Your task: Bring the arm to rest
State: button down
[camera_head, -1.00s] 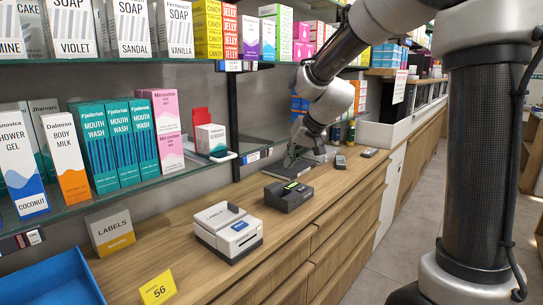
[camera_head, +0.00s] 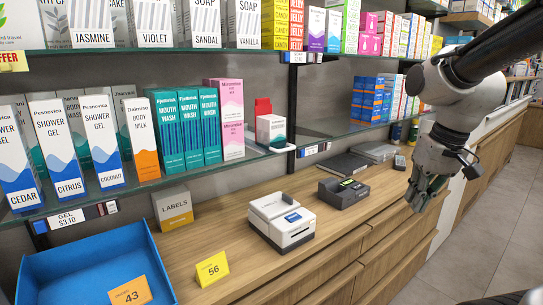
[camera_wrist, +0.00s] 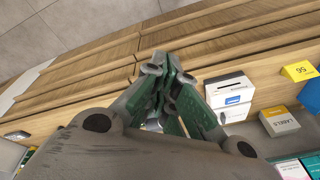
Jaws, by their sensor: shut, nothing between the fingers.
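My gripper (camera_head: 425,192) is at the right of the head view, hanging from the grey arm and pointing down. It appears beside the front edge of the wooden counter (camera_head: 215,265), with nothing held. In the wrist view my gripper (camera_wrist: 168,66) is shut, its green-padded fingers together at the tips. The counter's drawer fronts (camera_wrist: 90,75) show behind the fingers there. My gripper's exact height above the counter is hard to tell.
On the counter stand a white label printer (camera_head: 282,222), a dark card terminal (camera_head: 343,192), a labels box (camera_head: 174,207), a blue tray (camera_head: 75,262) and a yellow 56 card (camera_head: 212,268). Stocked glass shelves (camera_head: 130,190) overhang the back. Open floor (camera_head: 490,225) lies at right.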

jog(key=s+d+r+t+h, duration=0.1)
jog(key=s+d+r+t, duration=0.1)
jog(key=s, duration=0.8)
jog(key=shift+d+r, duration=0.55)
jog(key=shift+d, duration=0.6)
